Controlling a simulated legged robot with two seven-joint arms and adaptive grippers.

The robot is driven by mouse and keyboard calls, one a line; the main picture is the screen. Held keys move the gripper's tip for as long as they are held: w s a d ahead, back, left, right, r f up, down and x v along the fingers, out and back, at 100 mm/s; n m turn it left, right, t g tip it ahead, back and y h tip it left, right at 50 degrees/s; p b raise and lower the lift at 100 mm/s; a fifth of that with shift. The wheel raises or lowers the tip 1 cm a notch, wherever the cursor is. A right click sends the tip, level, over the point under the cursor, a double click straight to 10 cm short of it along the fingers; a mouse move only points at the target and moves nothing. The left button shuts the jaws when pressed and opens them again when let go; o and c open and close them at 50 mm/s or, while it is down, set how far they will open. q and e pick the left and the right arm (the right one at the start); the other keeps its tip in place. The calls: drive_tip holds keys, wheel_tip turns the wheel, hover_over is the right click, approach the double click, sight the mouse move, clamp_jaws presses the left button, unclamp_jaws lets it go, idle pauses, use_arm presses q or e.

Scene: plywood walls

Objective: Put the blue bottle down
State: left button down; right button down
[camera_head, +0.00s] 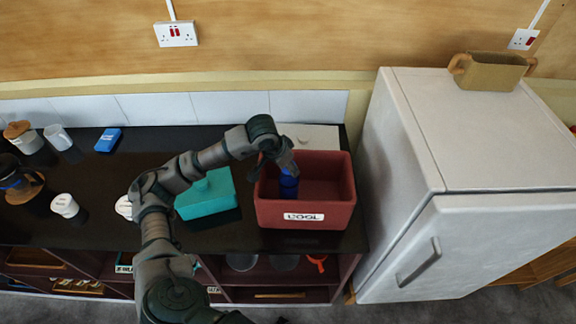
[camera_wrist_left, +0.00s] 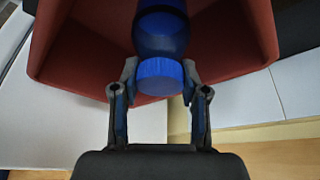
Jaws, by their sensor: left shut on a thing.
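The blue bottle (camera_head: 289,184) is inside the red box labelled "COOL" (camera_head: 304,217), near the box's left side. In the left wrist view the bottle (camera_wrist_left: 161,35) shows its dark body and bright blue ribbed cap. My left gripper (camera_wrist_left: 160,85) is shut on it, with a finger on each side near the cap. In the head view the gripper (camera_head: 283,168) reaches over the box's left part and hides some of the bottle. The bottle's lower end is hidden, so I cannot tell whether it touches the box floor. My right gripper is not in view.
A teal box (camera_head: 206,196) stands left of the red box. The white fridge (camera_head: 480,240) stands to the right, with a tan pot (camera_head: 492,72) on top. Mugs, jars and a blue item (camera_head: 108,140) are on the dark counter's left. The red box's right half is empty.

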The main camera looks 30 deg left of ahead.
use_arm(q)
drive_tip(key=shift+d, duration=0.1)
drive_tip(key=c, duration=0.6)
unclamp_jaws()
drive_tip(key=v, duration=1.2)
drive_tip(key=shift+b, duration=0.4)
